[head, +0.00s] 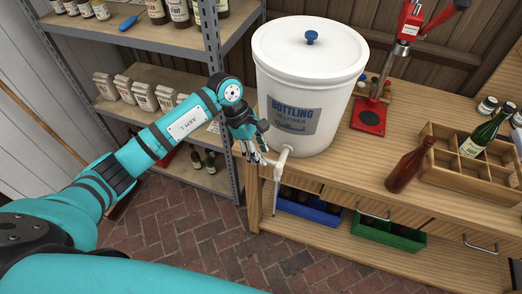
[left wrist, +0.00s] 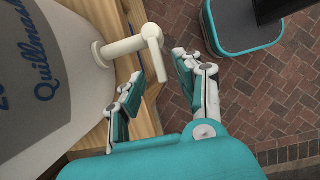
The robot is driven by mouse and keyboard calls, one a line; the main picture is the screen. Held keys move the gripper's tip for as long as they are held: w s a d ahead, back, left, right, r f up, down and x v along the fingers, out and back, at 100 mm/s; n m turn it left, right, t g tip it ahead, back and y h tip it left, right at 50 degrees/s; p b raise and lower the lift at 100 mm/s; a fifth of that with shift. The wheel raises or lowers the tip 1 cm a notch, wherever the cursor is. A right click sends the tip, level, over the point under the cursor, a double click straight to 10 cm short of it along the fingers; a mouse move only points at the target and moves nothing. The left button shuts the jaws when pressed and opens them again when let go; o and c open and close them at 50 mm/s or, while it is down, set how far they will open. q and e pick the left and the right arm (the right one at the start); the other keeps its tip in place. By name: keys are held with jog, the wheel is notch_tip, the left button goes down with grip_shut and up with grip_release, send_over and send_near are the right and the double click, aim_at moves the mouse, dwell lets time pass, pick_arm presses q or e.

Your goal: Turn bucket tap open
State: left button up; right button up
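The white bottling bucket (head: 305,80) stands on the wooden bench, with a blue-knobbed lid and a grey label. Its off-white tap (head: 282,158) sticks out low on the front, with a thin spout pointing down. My left gripper (head: 262,160) is just left of the tap. In the left wrist view the tap (left wrist: 151,42) lies just beyond the fingertips. There the left gripper (left wrist: 158,68) is open with a gap between its fingers and nothing held. I cannot tell whether a finger touches the tap. My right gripper is not in view.
A red capper (head: 369,115), a brown bottle (head: 410,165) and a wooden crate (head: 455,172) stand on the bench to the right. Blue (head: 308,210) and green (head: 390,234) bins sit below. A metal shelf (head: 226,150) is at left. Brick floor is clear in front.

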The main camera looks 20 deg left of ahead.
pick_arm(q)
jog(key=shift+d+f, duration=0.25)
jog(key=shift+f, duration=0.4)
grip_shut()
